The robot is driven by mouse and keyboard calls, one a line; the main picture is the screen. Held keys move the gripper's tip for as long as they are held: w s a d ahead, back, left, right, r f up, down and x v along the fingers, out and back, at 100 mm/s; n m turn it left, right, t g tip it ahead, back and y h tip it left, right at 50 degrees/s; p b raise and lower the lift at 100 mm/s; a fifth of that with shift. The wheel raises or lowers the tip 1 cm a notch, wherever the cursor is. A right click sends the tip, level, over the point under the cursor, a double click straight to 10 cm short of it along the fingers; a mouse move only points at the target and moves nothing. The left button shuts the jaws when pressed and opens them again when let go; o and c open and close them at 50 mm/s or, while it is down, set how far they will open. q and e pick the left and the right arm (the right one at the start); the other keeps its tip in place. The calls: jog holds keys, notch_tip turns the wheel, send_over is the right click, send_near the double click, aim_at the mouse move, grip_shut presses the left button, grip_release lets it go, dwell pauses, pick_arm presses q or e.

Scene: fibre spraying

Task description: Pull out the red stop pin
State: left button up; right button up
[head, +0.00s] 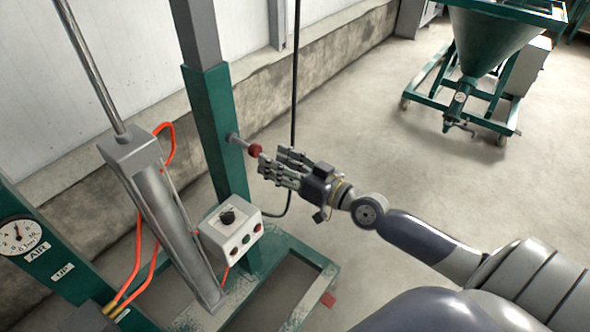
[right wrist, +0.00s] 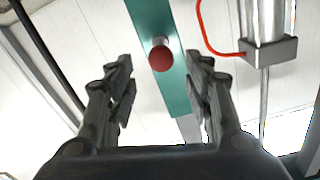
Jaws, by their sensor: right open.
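The red stop pin (head: 255,150) has a round red knob on a grey shaft and sticks out of the green upright post (head: 213,125). In the right wrist view the red knob (right wrist: 160,58) shows ahead of the fingers, near the middle between them. My right gripper (head: 270,167) is open and empty, with its fingertips close to the knob in the head view. In the right wrist view the open fingers (right wrist: 162,85) stand on either side with a wide gap, and no contact with the knob shows. My left gripper is not in view.
A grey control box (head: 230,230) with a black knob and buttons sits below the pin. A grey cylinder (head: 165,210) with orange hoses stands left of the post. A black cable (head: 294,100) hangs behind. A green hopper cart (head: 490,50) stands at the back right; the floor between is clear.

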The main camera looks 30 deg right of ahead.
jog(key=shift+v, duration=2.65)
